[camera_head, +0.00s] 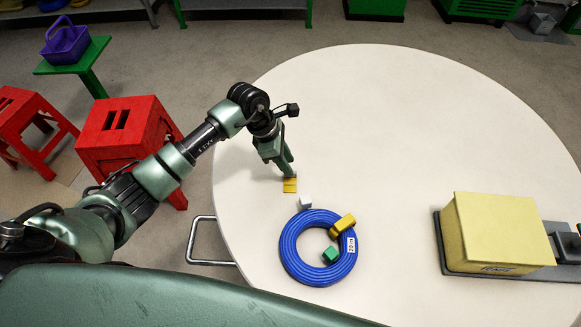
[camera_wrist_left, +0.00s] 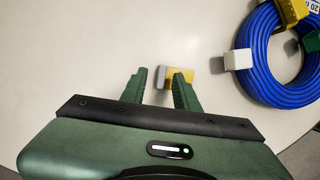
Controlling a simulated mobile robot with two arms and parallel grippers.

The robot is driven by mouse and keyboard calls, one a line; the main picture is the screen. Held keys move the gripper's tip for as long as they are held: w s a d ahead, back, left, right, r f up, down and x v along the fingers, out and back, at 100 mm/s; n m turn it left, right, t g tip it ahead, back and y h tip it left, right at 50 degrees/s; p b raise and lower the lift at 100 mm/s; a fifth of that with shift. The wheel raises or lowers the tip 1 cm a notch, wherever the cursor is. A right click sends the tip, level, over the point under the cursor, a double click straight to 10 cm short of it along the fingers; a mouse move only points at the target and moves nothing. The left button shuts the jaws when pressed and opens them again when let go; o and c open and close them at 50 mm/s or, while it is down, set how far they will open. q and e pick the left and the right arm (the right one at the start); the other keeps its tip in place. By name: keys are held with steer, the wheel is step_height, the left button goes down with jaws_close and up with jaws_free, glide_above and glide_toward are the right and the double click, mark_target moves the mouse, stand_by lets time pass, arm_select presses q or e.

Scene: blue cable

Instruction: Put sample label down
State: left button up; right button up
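A small yellow piece with a pale grey edge, which looks like the sample label (camera_head: 290,185), lies on or very near the white round table, left of the blue cable coil (camera_head: 290,245). My left gripper (camera_head: 287,170) points down just above this piece. In the left wrist view, its two green fingers (camera_wrist_left: 164,75) stand apart. The yellow piece (camera_wrist_left: 182,76) shows beyond the fingertips, partly hidden by the right-hand finger; I cannot tell if they touch. The coil carries a white "20 m" tag (camera_head: 351,245). My right gripper is not in view.
White (camera_head: 305,202), yellow (camera_head: 343,224) and green (camera_head: 330,255) blocks sit at the coil. A yellow box (camera_head: 497,233) stands on a dark base at the right of the table (camera_head: 400,120). The table's far half is clear. Red stools (camera_head: 125,125) stand left.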

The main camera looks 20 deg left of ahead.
arm_select(q)
steer(key=v, duration=0.8)
steer(key=shift+r+b, duration=0.4)
steer(key=shift+b, duration=0.05)
steer(key=shift+a, duration=0.15)
stand_by(0.8)
